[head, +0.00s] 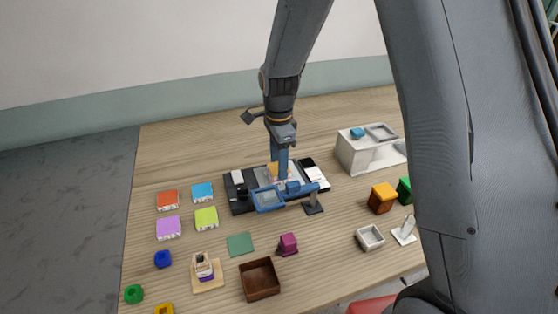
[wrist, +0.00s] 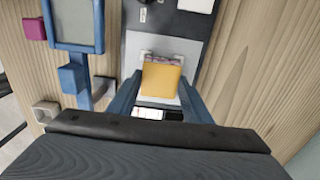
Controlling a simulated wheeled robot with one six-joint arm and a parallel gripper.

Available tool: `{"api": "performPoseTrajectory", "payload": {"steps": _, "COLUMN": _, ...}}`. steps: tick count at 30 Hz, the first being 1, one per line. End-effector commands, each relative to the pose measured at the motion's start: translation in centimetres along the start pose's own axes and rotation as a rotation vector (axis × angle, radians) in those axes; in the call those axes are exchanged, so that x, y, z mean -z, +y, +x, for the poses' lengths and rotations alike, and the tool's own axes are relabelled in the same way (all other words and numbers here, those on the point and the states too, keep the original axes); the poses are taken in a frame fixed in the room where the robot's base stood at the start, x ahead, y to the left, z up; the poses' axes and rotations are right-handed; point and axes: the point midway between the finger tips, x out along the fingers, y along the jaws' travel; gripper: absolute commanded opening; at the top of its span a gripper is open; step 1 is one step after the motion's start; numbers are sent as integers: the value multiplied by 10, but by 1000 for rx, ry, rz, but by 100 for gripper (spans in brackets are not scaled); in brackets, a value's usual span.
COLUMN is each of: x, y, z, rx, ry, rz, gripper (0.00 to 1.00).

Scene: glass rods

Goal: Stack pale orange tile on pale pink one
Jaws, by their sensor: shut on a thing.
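My gripper (head: 281,172) points down over a dark board at the middle of the table. It is shut on the pale orange tile (wrist: 161,82), which sits between the two blue fingers in the wrist view. The orange tile also shows beside the fingers in the head view (head: 272,168). A narrow pinkish strip (wrist: 161,58) with white bits shows at the tile's far edge, over a pale grey plate (wrist: 188,50). I cannot tell whether this strip is the pale pink tile or whether the orange tile touches it.
A blue framed stand (head: 268,201) is close in front of the gripper. Red (head: 168,200), blue (head: 202,192), purple (head: 168,228) and lime (head: 206,218) tiles lie left. A brown box (head: 259,279) stands in front, a white block (head: 358,152) at right.

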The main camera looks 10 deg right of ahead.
Motion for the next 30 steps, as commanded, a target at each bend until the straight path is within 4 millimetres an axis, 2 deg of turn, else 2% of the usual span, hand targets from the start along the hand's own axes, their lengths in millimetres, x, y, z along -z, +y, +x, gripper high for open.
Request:
{"api": "performPoseTrajectory", "payload": {"steps": 5, "x": 0, "y": 0, "z": 0, "rx": 1, "ry": 0, "rz": 0, "gripper": 19}}
{"api": "performPoseTrajectory", "payload": {"steps": 6, "x": 0, "y": 0, "z": 0, "rx": 1, "ry": 0, "rz": 0, "gripper": 47}}
{"api": "performPoseTrajectory", "payload": {"steps": 10, "x": 0, "y": 0, "z": 0, "rx": 1, "ry": 0, "rz": 0, "gripper": 67}}
{"api": "performPoseTrajectory", "payload": {"steps": 20, "x": 0, "y": 0, "z": -3, "rx": 2, "ry": 0, "rz": 0, "gripper": 67}}
{"api": "performPoseTrajectory", "payload": {"steps": 23, "x": 0, "y": -1, "z": -11, "rx": 3, "ry": 0, "rz": 0, "gripper": 67}}
{"api": "performPoseTrajectory", "payload": {"steps": 30, "x": 0, "y": -2, "z": -47, "rx": 5, "ry": 0, "rz": 0, "gripper": 67}}
